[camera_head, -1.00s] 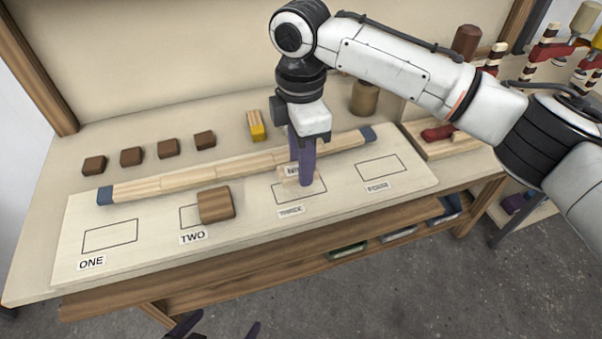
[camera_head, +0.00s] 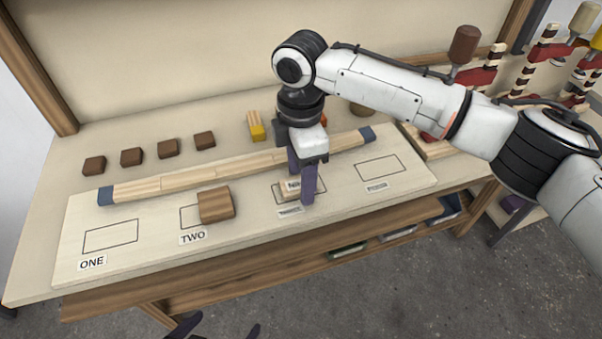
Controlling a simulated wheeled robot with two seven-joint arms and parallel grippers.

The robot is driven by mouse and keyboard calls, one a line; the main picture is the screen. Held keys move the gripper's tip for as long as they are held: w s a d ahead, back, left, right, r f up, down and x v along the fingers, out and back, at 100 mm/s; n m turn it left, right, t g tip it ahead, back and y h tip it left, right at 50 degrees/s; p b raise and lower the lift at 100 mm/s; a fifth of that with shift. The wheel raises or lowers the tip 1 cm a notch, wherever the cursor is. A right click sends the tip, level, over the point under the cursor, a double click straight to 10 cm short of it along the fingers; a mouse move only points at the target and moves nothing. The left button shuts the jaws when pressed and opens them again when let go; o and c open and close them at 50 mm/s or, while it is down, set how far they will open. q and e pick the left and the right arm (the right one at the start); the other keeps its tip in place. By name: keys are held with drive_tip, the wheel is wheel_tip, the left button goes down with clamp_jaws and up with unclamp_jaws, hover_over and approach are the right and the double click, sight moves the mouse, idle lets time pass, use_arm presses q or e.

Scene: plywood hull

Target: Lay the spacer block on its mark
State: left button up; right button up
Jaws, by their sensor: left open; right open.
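A small pale wood block (camera_head: 286,192) with a partly hidden label starting "NI" is in the outlined mark labelled THREE (camera_head: 318,184) on the pale board. My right gripper (camera_head: 300,187) points down over this block, its dark fingers open around or beside it; they hide part of the block, and I cannot tell whether they touch it. A larger brown block (camera_head: 216,205) covers part of the mark labelled TWO (camera_head: 186,215). My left gripper (camera_head: 220,329) is open and empty at the bottom edge, in front of the bench, mostly out of view.
A long wooden bar (camera_head: 235,162) with blue ends lies behind the marks. Several small brown blocks (camera_head: 131,157) and a yellow-ended block (camera_head: 256,128) stand farther back. Marks ONE (camera_head: 111,238) and FOUR (camera_head: 377,168) are empty. A wooden tray (camera_head: 432,146) stands at right.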

wheel_tip(320, 180, up, 12)
drive_tip(key=shift+r, duration=0.15)
idle(0.4)
idle(0.3)
